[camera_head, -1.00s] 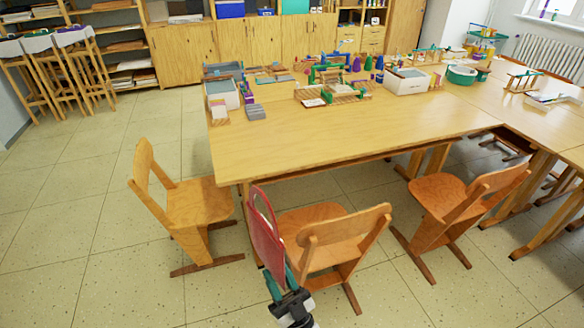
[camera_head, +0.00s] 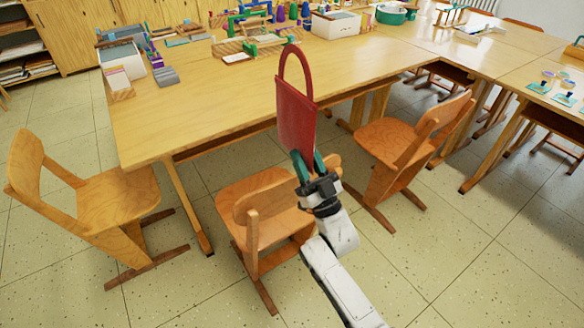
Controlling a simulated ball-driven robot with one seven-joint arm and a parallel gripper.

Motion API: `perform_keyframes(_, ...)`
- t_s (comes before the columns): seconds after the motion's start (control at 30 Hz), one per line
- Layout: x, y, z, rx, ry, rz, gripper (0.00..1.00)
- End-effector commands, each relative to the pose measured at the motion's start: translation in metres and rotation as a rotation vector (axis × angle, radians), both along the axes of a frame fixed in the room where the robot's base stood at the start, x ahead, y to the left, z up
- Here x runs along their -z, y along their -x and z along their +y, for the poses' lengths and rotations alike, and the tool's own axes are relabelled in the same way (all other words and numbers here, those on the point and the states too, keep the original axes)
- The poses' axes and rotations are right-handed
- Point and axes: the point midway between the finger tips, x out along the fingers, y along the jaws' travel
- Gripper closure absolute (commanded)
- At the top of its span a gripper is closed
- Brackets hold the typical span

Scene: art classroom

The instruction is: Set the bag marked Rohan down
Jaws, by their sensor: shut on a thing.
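A red bag (camera_head: 295,115) with a looped handle on top is held upright in the air by my gripper (camera_head: 306,163). My gripper is shut on the lower part of the bag, with its green fingers at the bag's bottom edge. The bag appears in front of the near edge of the wooden table (camera_head: 190,110), above the chairs. No name marking is readable on the side that shows.
Wooden chairs stand at the left (camera_head: 90,200), below my gripper (camera_head: 262,215) and at the right (camera_head: 395,145). The front part of the table is bare. Boxes and craft items, including a white box (camera_head: 335,24), fill its back part.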

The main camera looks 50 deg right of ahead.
Motion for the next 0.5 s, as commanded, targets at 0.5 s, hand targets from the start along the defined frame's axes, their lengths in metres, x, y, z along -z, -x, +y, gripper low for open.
perform_keyframes(0.5,0.060,0.000,0.001,-0.001,0.000,-0.002,1.00)
